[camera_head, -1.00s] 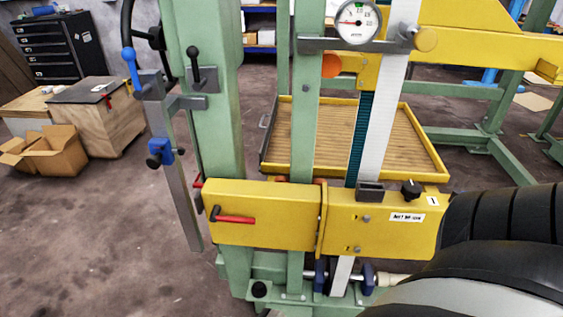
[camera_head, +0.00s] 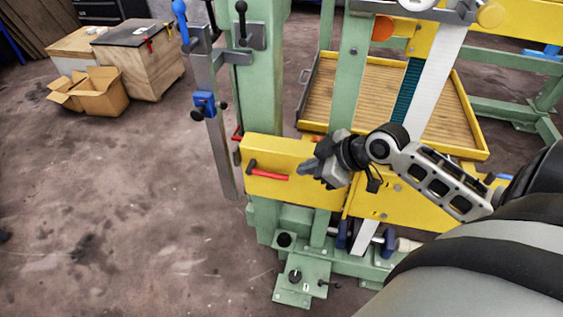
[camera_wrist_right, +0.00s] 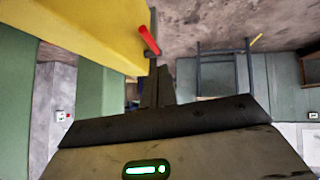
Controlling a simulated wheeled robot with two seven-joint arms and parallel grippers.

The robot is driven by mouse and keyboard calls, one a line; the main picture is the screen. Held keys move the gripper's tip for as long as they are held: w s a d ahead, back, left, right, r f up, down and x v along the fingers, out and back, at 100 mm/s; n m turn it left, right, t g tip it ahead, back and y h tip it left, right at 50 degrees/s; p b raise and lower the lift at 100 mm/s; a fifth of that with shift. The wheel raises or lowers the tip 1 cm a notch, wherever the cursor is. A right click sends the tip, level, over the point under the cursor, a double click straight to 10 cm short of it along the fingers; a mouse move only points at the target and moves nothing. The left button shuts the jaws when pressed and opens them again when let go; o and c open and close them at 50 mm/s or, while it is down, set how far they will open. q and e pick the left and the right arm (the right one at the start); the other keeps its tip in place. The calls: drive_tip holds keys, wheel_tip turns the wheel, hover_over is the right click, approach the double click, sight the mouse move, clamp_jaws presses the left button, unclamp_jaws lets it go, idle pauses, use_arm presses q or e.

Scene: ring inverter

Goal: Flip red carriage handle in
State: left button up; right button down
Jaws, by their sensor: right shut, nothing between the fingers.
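The red carriage handle (camera_head: 268,173) is a short red lever on the front face of the yellow carriage (camera_head: 290,151), lying nearly horizontal with its dark pivot at the left end. In the right wrist view the red handle (camera_wrist_right: 149,41) sticks out beside the yellow carriage (camera_wrist_right: 90,30), just beyond the fingertips. My right gripper (camera_head: 308,168) is in front of the carriage, a little right of the handle's free end, fingers pointing left. Its fingers (camera_wrist_right: 158,85) are shut and empty. Contact with the handle cannot be told. My left gripper is not in view.
Green posts (camera_head: 349,90) rise behind the carriage. A grey upright bar with a blue clamp (camera_head: 204,104) stands left of it. A yellow-rimmed tray (camera_head: 475,154) lies behind. Cardboard and wooden boxes (camera_head: 138,60) stand far left. The floor at left is clear.

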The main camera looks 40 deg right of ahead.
drive_tip(key=shift+n+y, duration=0.3)
drive_tip(key=shift+n, duration=0.3)
drive_tip(key=r, duration=0.1)
drive_tip(key=d+r, duration=0.1)
drive_tip(key=r, duration=0.1)
drive_tip(key=w+r, duration=0.1)
drive_tip(key=shift+d+r, duration=0.15)
drive_tip(key=shift+d, duration=0.05)
hover_over(271, 173)
drive_tip(key=s, duration=0.3)
wheel_tip(271, 173, down, 7)
drive_tip(key=shift+w+d+f, duration=0.1)
drive_tip(key=shift+d+f, duration=0.15)
drive_tip(key=shift+f, duration=0.4)
drive_tip(key=shift+w+d+f, duration=0.1)
drive_tip(key=shift+d+f, duration=0.15)
drive_tip(key=shift+f, duration=0.45)
drive_tip(key=shift+d+f, duration=0.25)
drive_tip(key=shift+f, duration=0.4)
